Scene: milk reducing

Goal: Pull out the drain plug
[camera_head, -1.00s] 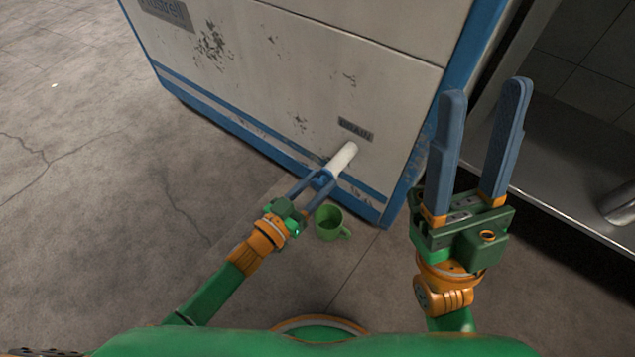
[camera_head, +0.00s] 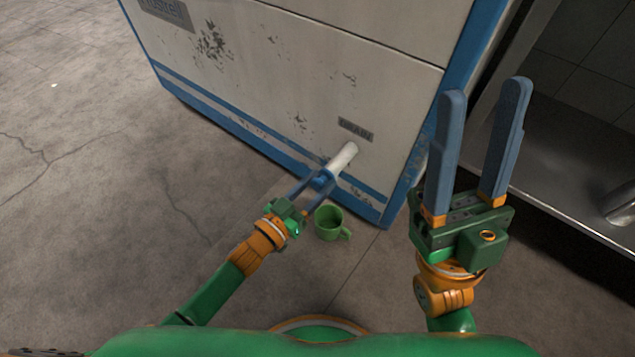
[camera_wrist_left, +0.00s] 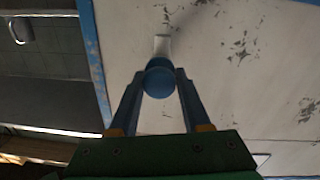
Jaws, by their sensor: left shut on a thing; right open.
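The drain plug (camera_wrist_left: 158,82) is a blue round cap at the end of a white drain pipe (camera_head: 343,158). The pipe sticks out low on the machine's front, under a "DRAIN" label (camera_head: 355,130). My left gripper (camera_head: 318,184) is shut on the plug, one finger on each side of it. In the left wrist view, the same gripper (camera_wrist_left: 158,88) has its fingertips against the cap's sides, and the cap sits at the pipe's end; whether a gap has opened there I cannot tell. My right gripper (camera_head: 485,95) is open and empty, raised at the right.
A green mug (camera_head: 329,223) stands on the floor just below the plug. The large white and blue machine (camera_head: 300,70) fills the back. A metal shelf (camera_head: 570,150) lies at the right. The floor at the left is clear.

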